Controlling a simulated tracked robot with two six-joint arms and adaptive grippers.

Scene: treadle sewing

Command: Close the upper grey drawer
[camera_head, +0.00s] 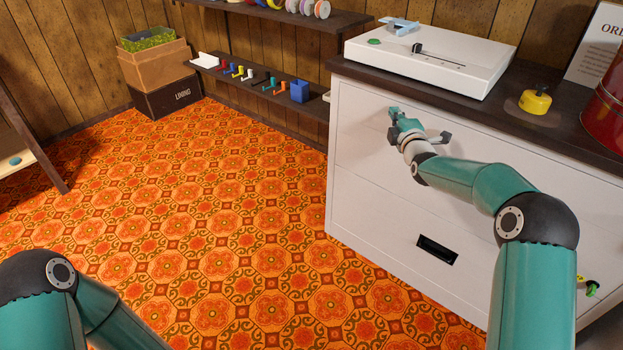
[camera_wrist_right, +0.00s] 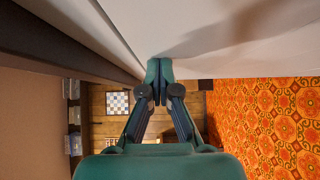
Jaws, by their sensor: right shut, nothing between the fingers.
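The upper grey drawer (camera_head: 362,125) is the top front of the pale grey cabinet, below its dark top. Its front looks about flush with the cabinet, with no clear gap showing in the head view. A grey handle (camera_head: 440,137) shows beside my right gripper (camera_head: 392,112), which partly covers the drawer front. The right gripper is shut and empty, its fingertips at or very near the drawer front; I cannot tell whether they touch. In the wrist view, the shut fingertips (camera_wrist_right: 160,64) lie against the pale surface (camera_wrist_right: 215,40). My left gripper is out of view.
A white device (camera_head: 430,62), a yellow weight-like object (camera_head: 535,100) and a red tin (camera_head: 606,105) stand on the cabinet top. A lower drawer has a black recessed pull (camera_head: 437,250). A low wall shelf (camera_head: 265,92) holds small coloured items. The patterned floor (camera_head: 220,220) is clear.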

